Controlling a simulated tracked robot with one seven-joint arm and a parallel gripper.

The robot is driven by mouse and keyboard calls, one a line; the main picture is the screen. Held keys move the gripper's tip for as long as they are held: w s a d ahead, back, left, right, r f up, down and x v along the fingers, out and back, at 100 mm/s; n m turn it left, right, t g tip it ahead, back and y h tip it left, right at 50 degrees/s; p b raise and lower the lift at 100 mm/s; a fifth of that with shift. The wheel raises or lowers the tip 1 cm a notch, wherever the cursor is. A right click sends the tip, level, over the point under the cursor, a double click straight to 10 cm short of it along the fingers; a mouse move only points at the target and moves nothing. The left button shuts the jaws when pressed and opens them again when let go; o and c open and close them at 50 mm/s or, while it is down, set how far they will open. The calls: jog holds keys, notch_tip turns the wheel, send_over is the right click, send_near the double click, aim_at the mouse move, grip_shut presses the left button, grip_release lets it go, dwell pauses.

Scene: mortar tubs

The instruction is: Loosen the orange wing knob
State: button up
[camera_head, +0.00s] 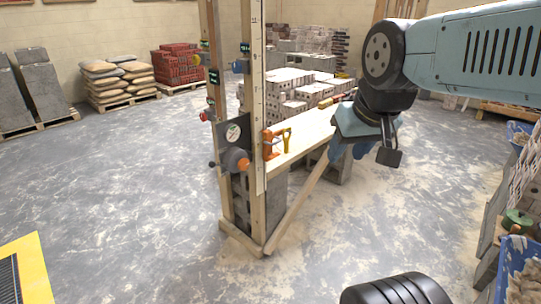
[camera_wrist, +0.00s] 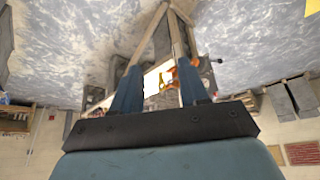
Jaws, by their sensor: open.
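A wooden frame (camera_head: 258,110) stands upright mid-scene. My gripper (camera_head: 350,152) is right of the frame, apart from both orange parts, pointing down. In the wrist view my gripper (camera_wrist: 158,75) has its two blue fingers spread with nothing held. Orange parts (camera_wrist: 170,76) show beyond and between the fingertips.
A light plank (camera_head: 308,132) rests on grey blocks (camera_head: 272,195) behind the frame. A slanting brace (camera_head: 300,200) runs down to the floor. A yellow tool (camera_head: 287,139) stands on the plank. Blue crates (camera_head: 512,272) line the right.

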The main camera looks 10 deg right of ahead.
aim_at(275, 155)
jog(key=shift+o, duration=0.6)
jog(key=shift+w, duration=0.15)
jog(key=w+d+f+m+t, duration=0.1)
jog(key=w+f+m+t, duration=0.15)
jog(key=w, duration=1.05)
jog(key=w+d+f+m+t, duration=0.2)
jog(key=w+f+m, duration=0.15)
jog(key=w, duration=0.95)
jog(key=w+d+f+m+t, duration=0.1)
jog(key=w+f+m+t, duration=0.15)
jog(key=w, duration=1.05)
jog(key=w+f+m+t+y, duration=0.1)
jog(key=w+f+m+t, duration=0.15)
jog(key=w+f, duration=0.95)
notch_tip(275, 155, down, 18)
jog(key=m+t+y, duration=0.3)
jog(key=m, duration=0.1)
jog(key=shift+g, duration=0.25)
jog(key=x, duration=0.8)
jog(key=a+x, duration=0.1)
jog(key=x, duration=0.3)
jog(key=shift+w+f, duration=0.15)
jog(key=shift+w, duration=0.1)
jog(key=shift+c, duration=0.2)
